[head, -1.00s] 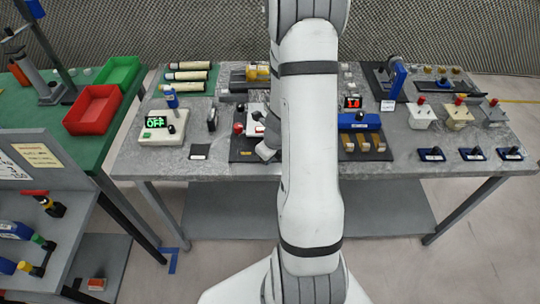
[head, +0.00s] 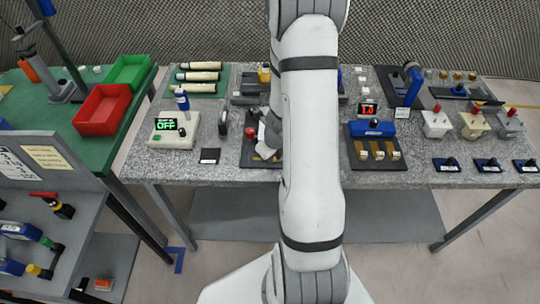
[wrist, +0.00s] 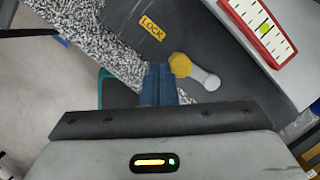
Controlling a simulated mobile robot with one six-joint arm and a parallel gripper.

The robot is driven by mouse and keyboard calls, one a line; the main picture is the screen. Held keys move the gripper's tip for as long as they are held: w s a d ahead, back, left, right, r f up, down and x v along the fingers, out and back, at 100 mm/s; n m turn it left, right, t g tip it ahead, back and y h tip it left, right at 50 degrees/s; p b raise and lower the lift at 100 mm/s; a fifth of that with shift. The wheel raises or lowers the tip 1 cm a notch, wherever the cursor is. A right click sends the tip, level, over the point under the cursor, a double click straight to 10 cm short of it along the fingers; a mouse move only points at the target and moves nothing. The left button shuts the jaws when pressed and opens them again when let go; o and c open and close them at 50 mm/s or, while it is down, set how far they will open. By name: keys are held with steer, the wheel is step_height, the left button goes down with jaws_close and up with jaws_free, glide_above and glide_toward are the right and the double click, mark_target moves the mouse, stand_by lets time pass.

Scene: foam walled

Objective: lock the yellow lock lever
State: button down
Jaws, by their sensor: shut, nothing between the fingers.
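The yellow lock lever shows in the wrist view as a round yellow knob (wrist: 180,65) joined to a short pale grey arm (wrist: 207,81) on a dark panel. A yellow label reading LOCK (wrist: 152,28) lies on the panel above and left of the knob. My gripper (wrist: 158,72) is shut and empty, its blue fingers close to the left of the knob. I cannot tell whether they touch it. In the head view my arm hides the lever and the fingertips.
In the head view, a box with a green OFF display (head: 166,127) stands left of my arm. A blue fixture with yellowish blocks (head: 372,129) stands right. Red (head: 102,109) and green bins are farther left.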

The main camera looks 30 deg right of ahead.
steer(key=shift+w, duration=0.2)
steer(key=shift+s+r, duration=0.1)
stand_by(0.5)
steer(key=a+p+v, duration=0.2)
steer(key=p+v, duration=0.2)
steer(key=v, duration=0.5)
steer(key=shift+r, duration=0.4)
stand_by(0.3)
